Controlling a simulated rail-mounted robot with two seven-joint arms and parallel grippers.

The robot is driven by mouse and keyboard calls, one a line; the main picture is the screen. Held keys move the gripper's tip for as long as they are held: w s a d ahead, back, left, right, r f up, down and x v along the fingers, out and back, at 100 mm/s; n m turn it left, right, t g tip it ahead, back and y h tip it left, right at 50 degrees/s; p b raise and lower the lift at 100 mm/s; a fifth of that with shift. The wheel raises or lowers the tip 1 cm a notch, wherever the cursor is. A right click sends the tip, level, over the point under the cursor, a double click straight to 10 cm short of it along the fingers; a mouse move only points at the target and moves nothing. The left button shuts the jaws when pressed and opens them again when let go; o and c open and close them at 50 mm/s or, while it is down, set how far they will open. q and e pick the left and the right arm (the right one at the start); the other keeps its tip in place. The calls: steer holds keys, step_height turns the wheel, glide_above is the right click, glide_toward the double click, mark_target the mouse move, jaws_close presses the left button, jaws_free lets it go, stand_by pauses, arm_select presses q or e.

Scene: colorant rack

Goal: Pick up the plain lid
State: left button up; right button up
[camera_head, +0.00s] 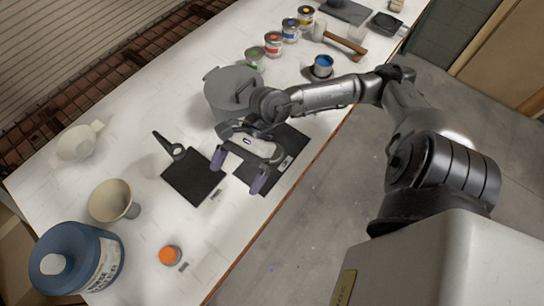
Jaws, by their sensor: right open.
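My right gripper (238,172) is open, with its two purple fingertips apart over the table. Its left fingertip is near the right edge of a dark square plate (183,184). Its other fingertip overlaps a dark mat (290,148), which the hand partly covers. I see nothing held between the fingers. I cannot tell for sure which thing is the plain lid. A grey round pot (222,92) with a handle stands just behind the hand, partly hidden by my arm. My left gripper is not in view.
A blue jug (90,262), a beige funnel (112,202) and an orange-topped jar (169,254) stand front left. The white table's front middle is clear.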

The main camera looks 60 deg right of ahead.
steer(key=d+f+n+g+h+b, duration=0.1)
steer(key=d+f+n+h+b, duration=0.15)
steer(key=d+f+h, duration=0.45)
steer(key=n+h+b, duration=0.1)
steer(key=h+b, duration=0.1)
steer(key=h, duration=0.3)
glide_above(278, 156)
steer(key=w, duration=0.3)
steer(key=f, duration=0.6)
steer(key=shift+s+d+f, duration=0.1)
steer(key=shift+s+d, duration=0.1)
steer(key=shift+d, duration=0.15)
arm_select(q)
steer(key=shift+s+f, duration=0.1)
steer(key=shift+f, duration=2.5)
arm_select(e)
steer(key=shift+s+f, duration=0.15)
steer(key=shift+f, duration=3)
steer(key=c, duration=0.8)
